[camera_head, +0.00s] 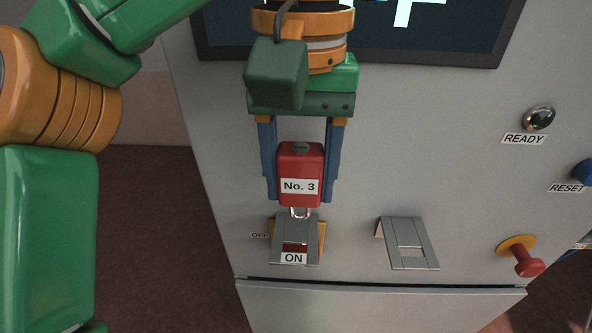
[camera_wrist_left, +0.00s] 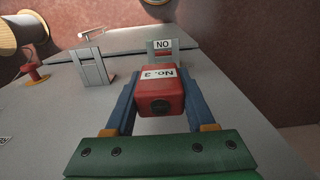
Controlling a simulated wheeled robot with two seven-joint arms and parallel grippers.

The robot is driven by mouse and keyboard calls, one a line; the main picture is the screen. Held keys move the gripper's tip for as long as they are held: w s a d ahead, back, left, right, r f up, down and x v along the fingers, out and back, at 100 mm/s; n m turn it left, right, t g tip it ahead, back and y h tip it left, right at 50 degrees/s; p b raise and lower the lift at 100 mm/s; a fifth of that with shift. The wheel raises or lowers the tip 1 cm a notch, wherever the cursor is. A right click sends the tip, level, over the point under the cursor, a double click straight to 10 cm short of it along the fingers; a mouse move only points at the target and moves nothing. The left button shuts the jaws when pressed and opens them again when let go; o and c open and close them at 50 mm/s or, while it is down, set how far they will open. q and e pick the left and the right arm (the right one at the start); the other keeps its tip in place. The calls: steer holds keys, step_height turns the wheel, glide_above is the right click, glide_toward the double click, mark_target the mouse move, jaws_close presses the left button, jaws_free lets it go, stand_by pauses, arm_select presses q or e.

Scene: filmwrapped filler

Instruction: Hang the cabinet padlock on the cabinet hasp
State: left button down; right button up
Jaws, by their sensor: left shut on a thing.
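The red padlock (camera_head: 300,165), labelled "No. 3", is in my left gripper (camera_head: 297,192), whose two blue fingers are shut on its sides. Its metal shackle (camera_head: 300,212) points down at the upper part of a grey hasp-like plate (camera_head: 281,257) over the ON/OFF switch. I cannot tell whether the shackle passes through the plate or only overlaps it. In the left wrist view the padlock (camera_wrist_left: 160,103) sits between the fingers, with the plate (camera_wrist_left: 156,56) just beyond; the shackle is hidden there. My right gripper is not in view.
A second grey slotted plate (camera_head: 408,250) is on the panel to the right. Further right are a red knob (camera_head: 528,266), a READY lamp (camera_head: 539,117) and a blue RESET button (camera_head: 584,172). A dark screen (camera_head: 440,35) is above. The panel between the plates is clear.

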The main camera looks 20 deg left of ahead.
mark_target(295, 217)
arm_select(q)
steer(key=f+b, duration=0.1)
steer(key=a+f, duration=0.1)
steer(key=shift+w+f+b, duration=0.1)
steer(key=shift+f+b, duration=0.25)
steer(key=f+b, duration=0.2)
steer(key=shift+d+f, duration=0.2)
steer(key=shift+f, duration=0.15)
steer(key=shift+a+f+b, duration=0.1)
steer(key=shift+f+b, duration=1.25)
steer(key=shift+f, duration=0.65)
steer(key=shift+f, duration=0.3)
steer(key=shift+c, duration=1.3)
jaws_free()
steer(key=shift+o, duration=0.5)
steer(key=shift+d, duration=0.3)
steer(key=shift+a, duration=0.15)
